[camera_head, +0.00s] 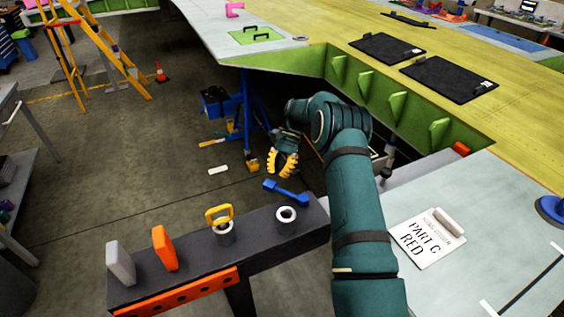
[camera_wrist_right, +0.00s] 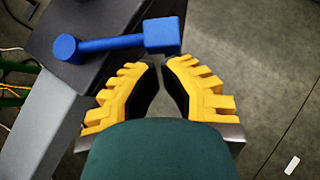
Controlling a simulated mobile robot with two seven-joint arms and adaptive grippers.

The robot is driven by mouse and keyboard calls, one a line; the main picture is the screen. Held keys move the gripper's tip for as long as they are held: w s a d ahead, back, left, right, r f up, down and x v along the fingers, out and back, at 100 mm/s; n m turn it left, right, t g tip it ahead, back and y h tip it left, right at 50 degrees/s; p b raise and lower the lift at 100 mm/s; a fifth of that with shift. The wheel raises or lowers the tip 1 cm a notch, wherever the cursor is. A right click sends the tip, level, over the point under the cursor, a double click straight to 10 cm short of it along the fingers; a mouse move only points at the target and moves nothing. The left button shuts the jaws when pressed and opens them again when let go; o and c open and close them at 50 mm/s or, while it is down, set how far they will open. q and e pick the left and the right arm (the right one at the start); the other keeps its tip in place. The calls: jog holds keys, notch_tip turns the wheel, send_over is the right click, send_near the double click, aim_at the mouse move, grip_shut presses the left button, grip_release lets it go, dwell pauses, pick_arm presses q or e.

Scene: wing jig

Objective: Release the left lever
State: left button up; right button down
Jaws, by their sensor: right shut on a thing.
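A blue lever (camera_head: 286,193) with a blocky end lies at the far right edge of the dark jig bench. It also shows in the right wrist view (camera_wrist_right: 112,43), its round knob at the left and its block at the right. My right gripper (camera_head: 279,176) has yellow ribbed fingers and is at the lever's block end. In the right wrist view its fingertips (camera_wrist_right: 158,66) sit close together at the block, with a small gap between them. It is shut on the lever; the exact contact is hard to see. My left gripper is not in view.
A blue stand (camera_head: 248,105) is behind.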

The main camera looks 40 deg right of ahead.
jog(key=shift+v, duration=2.8)
jog(key=shift+d, duration=0.1)
